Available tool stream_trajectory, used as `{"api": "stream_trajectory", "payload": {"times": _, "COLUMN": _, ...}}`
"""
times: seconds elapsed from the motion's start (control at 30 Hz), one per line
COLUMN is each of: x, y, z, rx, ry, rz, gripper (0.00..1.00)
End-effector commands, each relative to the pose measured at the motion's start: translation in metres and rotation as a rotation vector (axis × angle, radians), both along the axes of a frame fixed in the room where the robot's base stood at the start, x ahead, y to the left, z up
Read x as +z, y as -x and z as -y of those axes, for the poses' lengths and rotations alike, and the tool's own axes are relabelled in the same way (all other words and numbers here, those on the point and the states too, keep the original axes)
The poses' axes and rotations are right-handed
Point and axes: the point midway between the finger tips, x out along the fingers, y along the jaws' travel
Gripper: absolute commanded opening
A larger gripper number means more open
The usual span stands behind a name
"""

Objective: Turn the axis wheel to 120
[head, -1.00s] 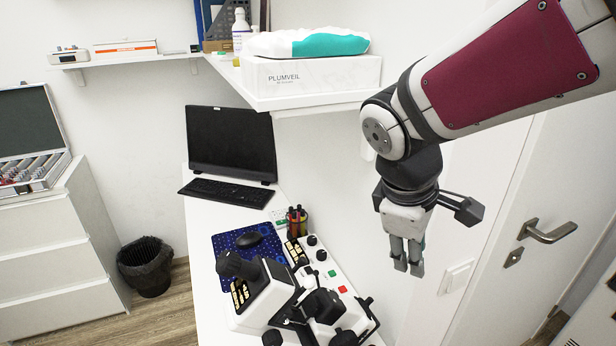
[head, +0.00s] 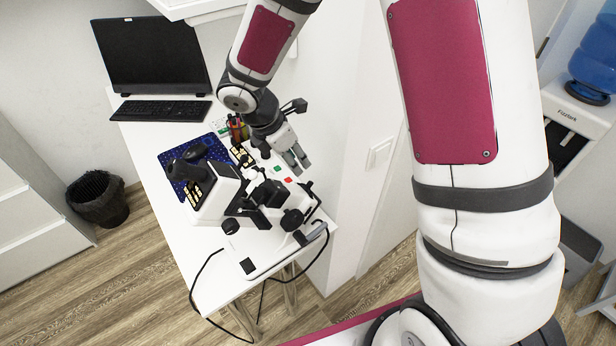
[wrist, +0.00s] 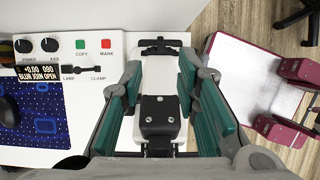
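The axis wheel (wrist: 50,45) is a small black knob on the white panel at the upper left of the wrist view, right of the power knob (wrist: 23,46). A dark display (wrist: 38,71) below them seems to read +0.00 and 090. The white and black eye-test device (head: 215,195) stands on the table in the head view. My gripper (head: 298,160) hangs over the device's far right side. In the wrist view my gripper (wrist: 162,72) has its fingers apart with nothing held, left of them lies the axis wheel, untouched.
Green (wrist: 80,44) and red (wrist: 106,44) buttons and lamp and clamp switches lie between the wheel and my gripper. A wall is close on the right. A cable hangs off the table's front.

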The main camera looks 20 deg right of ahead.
Motion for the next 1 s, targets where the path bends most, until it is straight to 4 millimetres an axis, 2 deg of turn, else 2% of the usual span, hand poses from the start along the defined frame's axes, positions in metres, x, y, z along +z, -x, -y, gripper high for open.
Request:
{"api": "stream_trajectory", "payload": {"times": 0.3, "x": -0.059, "y": -0.005, "z": 0.023, "rx": -0.001, "ry": 0.001, "rz": -0.005, "gripper": 0.29}}
{"api": "stream_trajectory", "payload": {"times": 0.5, "x": -0.086, "y": -0.01, "z": 0.034, "rx": -0.003, "ry": 0.0, "rz": -0.002, "gripper": 0.29}}
{"api": "stream_trajectory", "payload": {"times": 0.7, "x": -0.099, "y": -0.012, "z": 0.04, "rx": -0.002, "ry": 0.0, "rz": 0.0, "gripper": 0.29}}
{"api": "stream_trajectory", "payload": {"times": 1.0, "x": -0.101, "y": -0.013, "z": 0.04, "rx": -0.002, "ry": 0.0, "rz": 0.0, "gripper": 0.29}}
